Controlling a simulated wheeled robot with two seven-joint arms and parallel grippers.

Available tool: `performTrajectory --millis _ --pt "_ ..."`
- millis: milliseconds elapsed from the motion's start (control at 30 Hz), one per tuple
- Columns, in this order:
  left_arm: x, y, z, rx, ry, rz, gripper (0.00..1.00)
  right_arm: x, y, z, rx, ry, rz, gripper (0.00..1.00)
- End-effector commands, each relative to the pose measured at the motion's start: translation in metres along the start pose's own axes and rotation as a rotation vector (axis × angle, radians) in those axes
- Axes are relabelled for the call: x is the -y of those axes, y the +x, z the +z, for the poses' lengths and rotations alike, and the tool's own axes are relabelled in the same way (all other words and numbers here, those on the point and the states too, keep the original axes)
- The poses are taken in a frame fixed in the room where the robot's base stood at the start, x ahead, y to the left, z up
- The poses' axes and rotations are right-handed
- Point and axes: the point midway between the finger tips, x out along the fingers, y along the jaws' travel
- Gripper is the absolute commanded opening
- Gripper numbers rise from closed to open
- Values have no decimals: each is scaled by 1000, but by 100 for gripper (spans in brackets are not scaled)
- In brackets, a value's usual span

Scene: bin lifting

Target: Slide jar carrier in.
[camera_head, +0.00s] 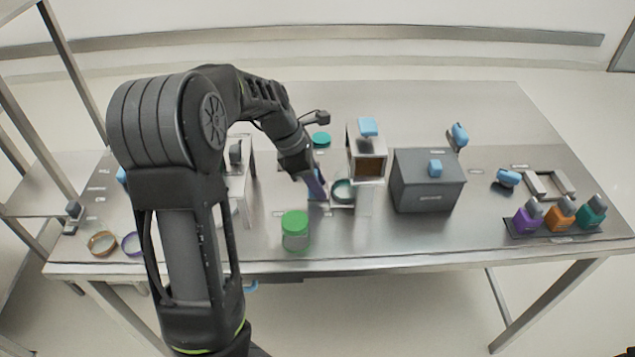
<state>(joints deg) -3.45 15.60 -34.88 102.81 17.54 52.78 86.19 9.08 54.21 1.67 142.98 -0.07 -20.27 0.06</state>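The jar carrier (343,203) seems to be the small pale holder with a teal ring, low at the left side of an upright metal stand with a box-like opening (370,166). My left gripper (317,187) points down at the carrier's left end, touching it or very close. The fingers look narrow and purplish; whether they are closed on the carrier is too small to tell. My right gripper is not in view.
A grey box with a blue handle (427,183) stands right of the stand. Purple, orange and teal bottles (560,215) stand in a rack at far right. A teal lid (321,139) lies behind the gripper. Rings (102,243) lie at left. The table's back right is clear.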

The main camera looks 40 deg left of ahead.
Motion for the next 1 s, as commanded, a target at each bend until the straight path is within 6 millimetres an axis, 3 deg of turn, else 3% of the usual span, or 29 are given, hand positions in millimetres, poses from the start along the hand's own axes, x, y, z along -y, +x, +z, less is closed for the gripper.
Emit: performTrajectory --millis 333,1000 --pt "0 0 0 0 0 -1 0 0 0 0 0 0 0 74" --pt "1 0 0 0 0 -2 0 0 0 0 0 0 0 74"
